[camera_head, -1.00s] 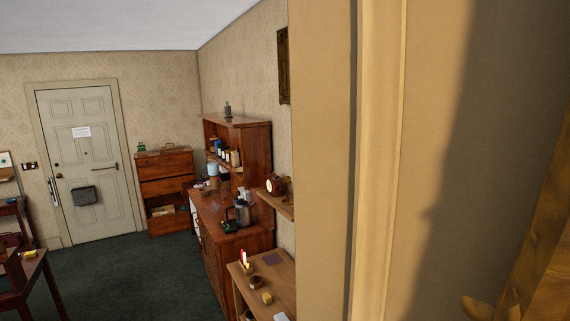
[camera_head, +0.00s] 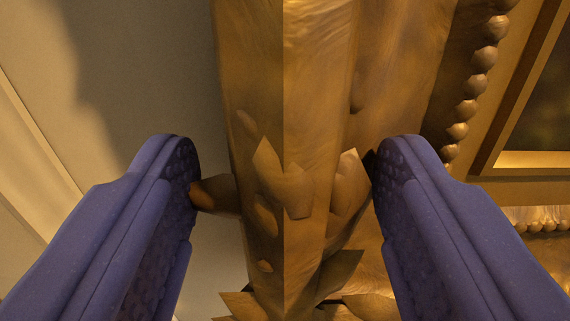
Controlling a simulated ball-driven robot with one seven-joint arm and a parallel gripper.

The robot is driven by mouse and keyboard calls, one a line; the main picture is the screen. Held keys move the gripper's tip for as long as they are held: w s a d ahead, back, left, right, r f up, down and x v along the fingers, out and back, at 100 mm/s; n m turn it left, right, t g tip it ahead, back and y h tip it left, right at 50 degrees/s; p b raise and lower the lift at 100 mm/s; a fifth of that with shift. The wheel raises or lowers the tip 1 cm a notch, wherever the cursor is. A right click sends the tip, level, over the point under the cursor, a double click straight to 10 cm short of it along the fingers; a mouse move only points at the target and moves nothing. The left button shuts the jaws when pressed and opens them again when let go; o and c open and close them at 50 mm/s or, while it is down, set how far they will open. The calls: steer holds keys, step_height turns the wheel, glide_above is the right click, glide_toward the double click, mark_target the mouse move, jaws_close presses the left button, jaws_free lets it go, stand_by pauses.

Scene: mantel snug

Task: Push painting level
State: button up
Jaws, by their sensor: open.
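The painting's gilded frame (camera_head: 320,90) fills the middle and right of the view, very close up. Carved leaves stick out from its edge, and a row of beads runs along its inner side. A dark corner of the picture (camera_head: 545,95) shows at the upper right. My gripper (camera_head: 287,165) is open, with one purple finger on each side of the frame's outer edge. The left finger is over the wall side, its tip by a jutting leaf; the right finger is over the frame's face. I cannot tell whether either finger touches. Most of the painting is out of view, so its tilt cannot be judged.
A plain beige wall (camera_head: 160,60) with a soft shadow lies left of the frame. A pale moulding strip (camera_head: 35,150) runs down the far left. The wall between the strip and the frame is clear.

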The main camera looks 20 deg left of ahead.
mark_target(366, 217)
steer(key=shift+c, duration=0.2)
jaws_close()
steer(key=shift+n, duration=0.5)
steer(key=d+f+b, duration=0.3)
steer(key=shift+w+f+b, duration=0.35)
steer(key=shift+f, duration=0.05)
steer(key=shift+d+f, duration=0.1)
steer(key=shift+d, duration=0.15)
steer(key=shift+o, duration=0.2)
jaws_free()
steer(key=shift+w, duration=0.1)
